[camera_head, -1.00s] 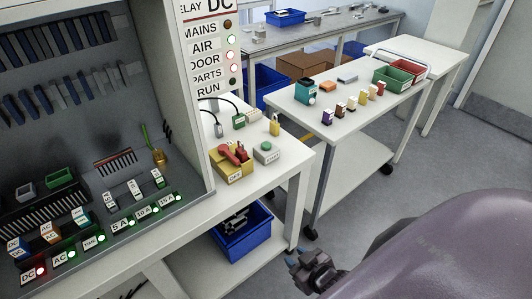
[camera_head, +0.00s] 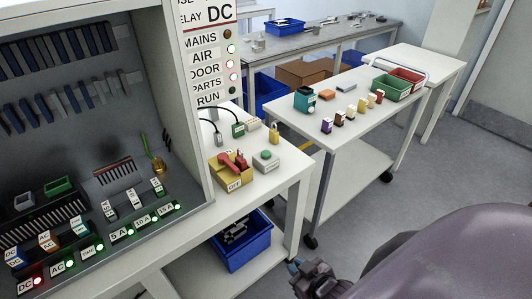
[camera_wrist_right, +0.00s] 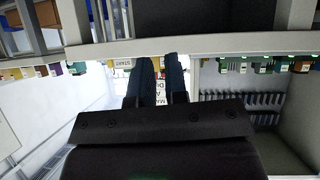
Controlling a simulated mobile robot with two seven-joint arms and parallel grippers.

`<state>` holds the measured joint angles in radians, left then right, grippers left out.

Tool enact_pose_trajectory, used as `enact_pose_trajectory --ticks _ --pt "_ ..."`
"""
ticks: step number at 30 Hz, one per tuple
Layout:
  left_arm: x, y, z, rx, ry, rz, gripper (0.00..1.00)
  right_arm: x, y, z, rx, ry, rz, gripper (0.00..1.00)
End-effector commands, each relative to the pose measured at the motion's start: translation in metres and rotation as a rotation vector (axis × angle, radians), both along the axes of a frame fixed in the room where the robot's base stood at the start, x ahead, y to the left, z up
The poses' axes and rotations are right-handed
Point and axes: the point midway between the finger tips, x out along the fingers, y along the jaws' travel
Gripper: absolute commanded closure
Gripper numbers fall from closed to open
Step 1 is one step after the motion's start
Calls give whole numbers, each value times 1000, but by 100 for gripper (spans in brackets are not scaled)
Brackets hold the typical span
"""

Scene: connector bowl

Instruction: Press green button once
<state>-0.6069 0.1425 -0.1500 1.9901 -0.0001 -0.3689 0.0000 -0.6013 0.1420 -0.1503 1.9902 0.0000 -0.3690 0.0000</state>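The green button (camera_head: 265,155) is a round cap on a small grey box on the white bench, right of a yellow box with a red switch lever. Nothing touches it. My right gripper (camera_head: 294,267) is at the bottom of the head view, nearer to me than the bench and off its right end, well apart from the button. In the right wrist view its two dark blue fingers (camera_wrist_right: 161,75) stand nearly together with a thin gap, holding nothing visible. I cannot make out the button in the wrist view. My left gripper is out of view.
The yellow box (camera_head: 232,178) and a yellow padlock (camera_head: 274,136) stand near the button. The cabinet (camera_head: 190,110) rises to the left. A blue bin (camera_head: 243,245) sits below the bench. A white cart (camera_head: 345,115) with small connectors and bins stands behind.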

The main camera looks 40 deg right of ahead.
Motion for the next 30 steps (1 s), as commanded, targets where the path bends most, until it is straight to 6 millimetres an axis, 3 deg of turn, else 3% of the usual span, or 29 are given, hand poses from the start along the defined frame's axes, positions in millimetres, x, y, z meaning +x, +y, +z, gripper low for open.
enact_pose_trajectory --ticks 3,30 --pt "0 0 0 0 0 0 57 0 0 0 0 0 0 100" --pt "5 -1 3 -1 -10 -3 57 0 0 0 0 -1 0 100"
